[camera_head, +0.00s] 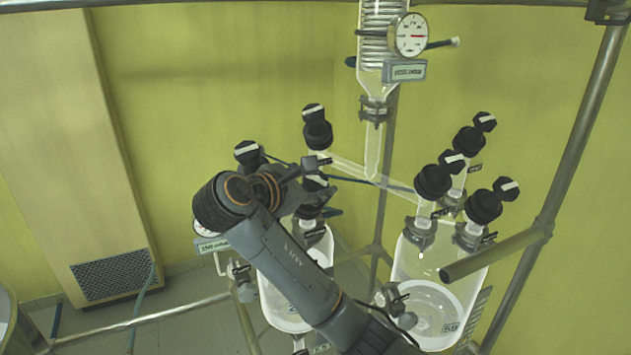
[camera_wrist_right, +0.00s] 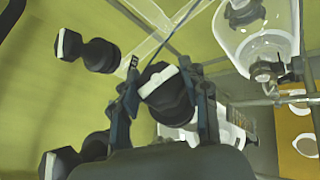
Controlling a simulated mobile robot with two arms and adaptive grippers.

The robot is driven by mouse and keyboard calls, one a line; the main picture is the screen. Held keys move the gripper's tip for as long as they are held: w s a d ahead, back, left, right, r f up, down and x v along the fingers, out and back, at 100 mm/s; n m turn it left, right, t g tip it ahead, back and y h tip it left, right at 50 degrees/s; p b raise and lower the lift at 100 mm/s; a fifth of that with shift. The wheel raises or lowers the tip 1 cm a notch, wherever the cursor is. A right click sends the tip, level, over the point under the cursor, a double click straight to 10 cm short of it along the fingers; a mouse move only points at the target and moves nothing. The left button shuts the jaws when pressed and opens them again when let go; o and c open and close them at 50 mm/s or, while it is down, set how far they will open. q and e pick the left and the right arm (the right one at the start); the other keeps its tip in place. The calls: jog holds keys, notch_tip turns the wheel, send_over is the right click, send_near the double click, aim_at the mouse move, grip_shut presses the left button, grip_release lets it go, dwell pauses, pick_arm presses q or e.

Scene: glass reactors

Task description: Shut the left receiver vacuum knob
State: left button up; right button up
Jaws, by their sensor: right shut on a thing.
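The left receiver is a glass vessel (camera_head: 318,250) with black knobs on top, partly hidden behind my right arm. My right gripper (camera_head: 312,172) reaches over it. In the right wrist view its two fingers (camera_wrist_right: 165,105) are on either side of a black knob (camera_wrist_right: 163,92) with a white stripe, and shut on it. That knob is mostly hidden by the gripper in the head view. Another knob (camera_head: 317,130) stands just behind the gripper, and one (camera_head: 248,153) is to its left. I cannot read which label belongs to the held knob. My left gripper is not in view.
The right receiver (camera_head: 440,275) carries several similar black knobs. A glass condenser with a gauge (camera_head: 411,35) hangs above the middle. Slanted glass tubing runs between the vessels. Metal frame poles (camera_head: 570,140) stand at the right. Other knobs (camera_wrist_right: 85,50) sit close beside the gripper.

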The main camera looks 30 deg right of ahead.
aim_at(316, 177)
jog(key=m+g+y, duration=0.1)
jog(key=m+g, duration=0.5)
jog(key=shift+f+g, duration=0.1)
jog(key=shift+g, duration=0.2)
jog(key=shift+m+y, duration=0.3)
jog(key=o, duration=1.2)
jog(key=shift+c, duration=0.2)
notch_tip(316, 177, up, 10)
jog(key=shift+f, duration=0.1)
